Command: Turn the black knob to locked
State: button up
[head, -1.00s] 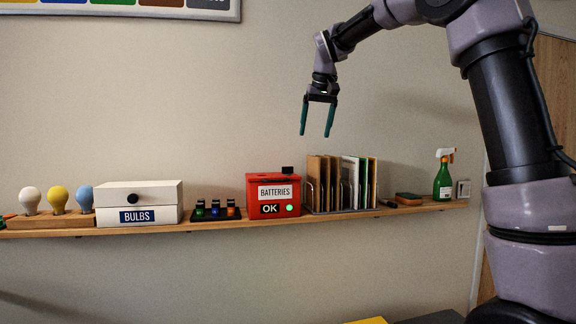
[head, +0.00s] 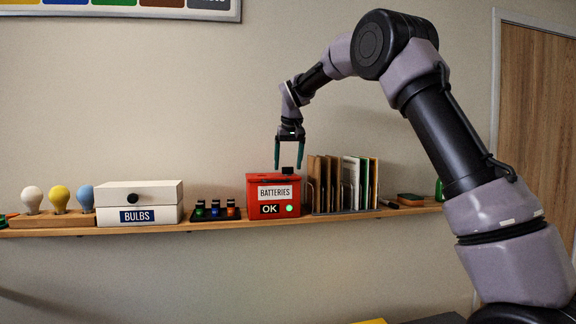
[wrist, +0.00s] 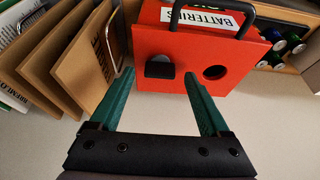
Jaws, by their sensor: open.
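The red batteries box (head: 252,199) stands on the shelf, with a white label, an "OK" panel and a lit green light on its front. A small black knob (head: 287,170) sticks up from its top; it also shows in the wrist view (wrist: 160,68), beside a round dark hole. My gripper (head: 288,164) points down over the box, open and empty. In the wrist view its green fingertips (wrist: 158,80) stand on either side of the knob, with gaps. I cannot tell whether the tips reach knob height. No lock marking is readable.
Upright folders in a rack (head: 343,185) stand close on the right of the box. A tray of batteries (head: 215,211) and a white bulbs box (head: 165,192) with its own round black knob are on the left. The air above the shelf is clear.

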jog(key=shift+w+f, duration=0.15)
jog(key=shift+f, duration=0.25)
grip_shut()
